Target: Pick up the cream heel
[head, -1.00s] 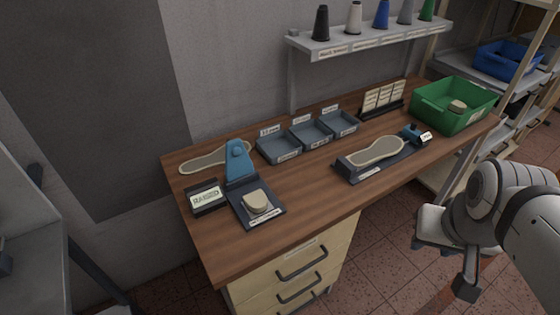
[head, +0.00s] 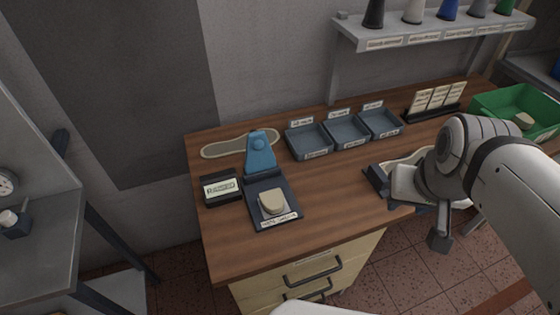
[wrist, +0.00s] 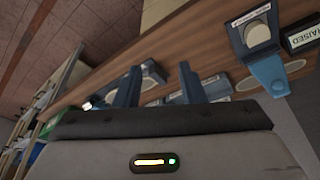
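A cream heel (head: 272,202) sits on the dark plate of a gauge stand (head: 260,222) with a blue upright, at the desk's left front. It also shows in the wrist view (wrist: 257,33), at the upper right. A second cream piece (head: 523,121) lies in the green bin (head: 491,101); I cannot tell whether it is also a heel. My gripper (wrist: 160,68) has its two dark fingers apart with nothing held between them. It is well away from the heel on the stand. In the head view my arm hides the fingertips.
A labelled dark block (head: 221,188) stands just left of the gauge stand. A flat sole (head: 225,146) and several grey-blue trays (head: 347,134) lie behind. A last holder (head: 377,180) is partly hidden by my arm. Bare wood (head: 325,200) lies right of the stand.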

